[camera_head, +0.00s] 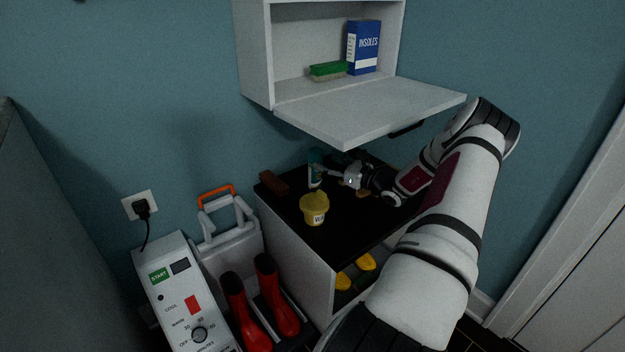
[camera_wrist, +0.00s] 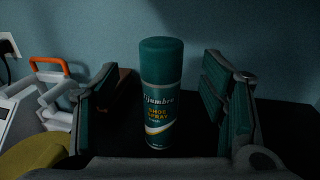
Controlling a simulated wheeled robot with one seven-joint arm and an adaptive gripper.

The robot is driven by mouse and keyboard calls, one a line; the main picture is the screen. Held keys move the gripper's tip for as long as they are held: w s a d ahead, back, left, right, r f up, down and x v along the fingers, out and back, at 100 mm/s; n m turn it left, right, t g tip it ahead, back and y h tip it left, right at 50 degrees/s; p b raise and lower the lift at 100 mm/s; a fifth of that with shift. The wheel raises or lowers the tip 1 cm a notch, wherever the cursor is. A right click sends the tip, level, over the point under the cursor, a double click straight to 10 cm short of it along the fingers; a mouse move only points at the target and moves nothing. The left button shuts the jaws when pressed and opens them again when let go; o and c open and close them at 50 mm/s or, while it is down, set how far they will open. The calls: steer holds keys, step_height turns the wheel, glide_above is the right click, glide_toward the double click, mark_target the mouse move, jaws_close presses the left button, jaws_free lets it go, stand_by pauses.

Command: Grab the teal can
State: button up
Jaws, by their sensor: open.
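The teal can (camera_wrist: 161,95) is a shoe spray with a teal cap and a label. It stands upright on the black cabinet top (camera_head: 350,220), near the wall. In the head view the can (camera_head: 316,169) is just left of my gripper (camera_head: 338,174). In the wrist view my gripper (camera_wrist: 163,100) is open, with one finger on each side of the can. Gaps show between the can and both fingers. The can's lowest part is close to the gripper body's edge in that view.
A yellow tub (camera_head: 314,208) stands in front of the can, and a brown block (camera_head: 273,182) lies to its left. An open wall cabinet (camera_head: 369,110) hangs above, its flap lowered over my arm's area. Red boots (camera_head: 276,295) and a white machine (camera_head: 183,295) stand at lower left.

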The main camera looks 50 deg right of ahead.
mark_target(322, 156)
steer(key=w+b, duration=0.2)
steer(key=w, duration=0.1)
steer(key=w+b, duration=0.1)
steer(key=w, duration=0.1)
steer(key=shift+w+d+r, duration=0.1)
steer(key=shift+d+r, duration=0.1)
steer(key=shift+r, duration=0.05)
steer(key=shift+w+r, duration=0.1)
steer(key=shift+w, duration=0.15)
jaws_close()
